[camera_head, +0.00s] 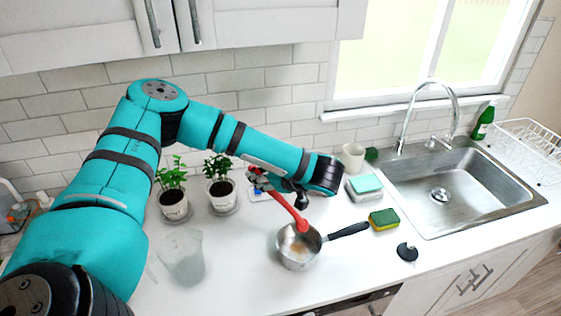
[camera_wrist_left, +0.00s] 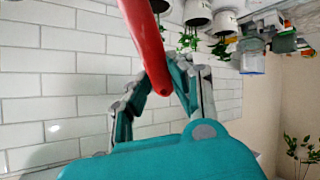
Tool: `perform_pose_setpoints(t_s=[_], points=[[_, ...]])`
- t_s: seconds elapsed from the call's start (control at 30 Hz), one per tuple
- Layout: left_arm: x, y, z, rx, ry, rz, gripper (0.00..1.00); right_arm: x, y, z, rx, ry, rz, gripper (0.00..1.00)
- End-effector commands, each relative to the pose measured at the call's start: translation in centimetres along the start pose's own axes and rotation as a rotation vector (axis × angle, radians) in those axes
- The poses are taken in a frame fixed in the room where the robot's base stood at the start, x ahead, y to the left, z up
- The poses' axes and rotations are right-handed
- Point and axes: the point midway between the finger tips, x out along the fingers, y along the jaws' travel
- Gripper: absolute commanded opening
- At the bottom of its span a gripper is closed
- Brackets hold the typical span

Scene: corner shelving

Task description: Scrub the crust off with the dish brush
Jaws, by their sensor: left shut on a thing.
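My left gripper (camera_head: 268,186) is shut on the red dish brush (camera_head: 288,211), whose handle slopes down to the right. The brush head hangs at the far right side of the steel saucepan (camera_head: 283,259); I cannot tell whether it touches the pan. A brownish crust patch (camera_head: 295,251) shows on the pan's floor. The pan stands on the white counter, its black handle pointing right. In the left wrist view, the red brush handle (camera_wrist_left: 149,45) runs between the fingers of the left gripper (camera_wrist_left: 163,88). My right gripper is not in view.
Two potted plants (camera_head: 173,203) stand by the wall, and a clear pitcher (camera_head: 183,260) is left of the pan. A yellow-green sponge (camera_head: 384,219) and a black knob-like item (camera_head: 407,252) lie right of the pan. The sink (camera_head: 480,203) is farther right.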

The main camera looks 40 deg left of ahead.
Motion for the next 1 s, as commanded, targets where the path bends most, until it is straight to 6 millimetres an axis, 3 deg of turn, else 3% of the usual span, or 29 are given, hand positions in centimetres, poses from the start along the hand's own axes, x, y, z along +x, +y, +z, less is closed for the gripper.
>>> perform_pose_setpoints(t_s=[0.27, 0.53, 1.0], points=[[0.6, -0.5, 0.5, -0.004, 0.004, -0.005, 0.0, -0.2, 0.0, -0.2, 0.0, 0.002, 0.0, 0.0], [1.7, -1.0, 2.4, -0.001, 0.003, -0.005, 0.0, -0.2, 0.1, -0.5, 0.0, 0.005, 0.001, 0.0], [4.2, -2.2, 6.4, -0.003, 0.003, -0.004, 0.0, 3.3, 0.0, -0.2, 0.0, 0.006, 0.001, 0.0]])
